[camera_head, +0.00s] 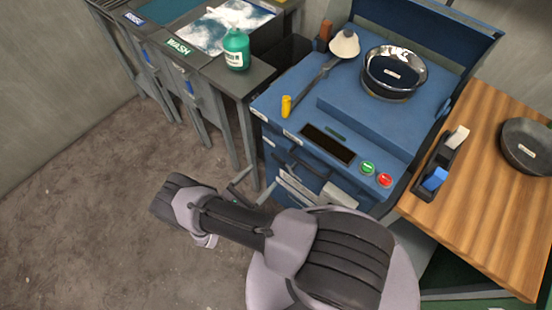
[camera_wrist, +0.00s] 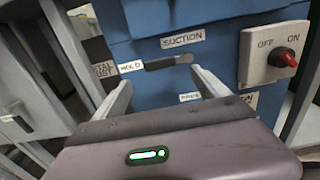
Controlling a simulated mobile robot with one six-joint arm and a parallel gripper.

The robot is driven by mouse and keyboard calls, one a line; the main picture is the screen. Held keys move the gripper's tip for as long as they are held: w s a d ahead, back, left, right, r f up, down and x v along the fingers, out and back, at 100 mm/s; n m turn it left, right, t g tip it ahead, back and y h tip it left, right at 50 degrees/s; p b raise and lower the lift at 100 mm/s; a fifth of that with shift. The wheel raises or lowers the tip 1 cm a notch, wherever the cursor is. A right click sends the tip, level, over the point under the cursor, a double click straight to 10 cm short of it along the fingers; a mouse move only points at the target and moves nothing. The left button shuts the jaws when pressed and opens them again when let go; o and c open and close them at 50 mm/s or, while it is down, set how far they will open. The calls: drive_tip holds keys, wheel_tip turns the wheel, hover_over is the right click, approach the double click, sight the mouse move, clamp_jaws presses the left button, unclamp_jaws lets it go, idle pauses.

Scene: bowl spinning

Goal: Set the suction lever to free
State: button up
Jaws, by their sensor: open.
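The suction lever (camera_wrist: 168,62) is a dark bar on the blue machine front, under the "SUCTION" label (camera_wrist: 182,39). In the wrist view it lies nearly level, with its left end beside the "HOLD" label (camera_wrist: 130,67). A lower label (camera_wrist: 190,97), probably "FREE", is partly hidden by the right finger. My gripper (camera_wrist: 160,80) is open and empty. Its fingers point at the machine front, one on each side of the lever in the picture; I see no clear contact. In the head view, my gripper (camera_head: 252,191) is low at the machine's front left.
A grey switch box (camera_wrist: 276,55) with a red OFF/ON knob is right of the lever. The blue machine (camera_head: 350,115) carries a shiny bowl (camera_head: 394,72). A wash station (camera_head: 205,65) stands left, a wooden table (camera_head: 480,190) right. Floor (camera_head: 90,200) at left is clear.

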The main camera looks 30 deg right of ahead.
sight(278, 161)
drive_tip(key=b+x, duration=0.1)
drive_tip(key=x, duration=0.9)
drive_tip(key=shift+w+d, duration=0.15)
drive_tip(key=shift+d, duration=0.2)
clamp_jaws()
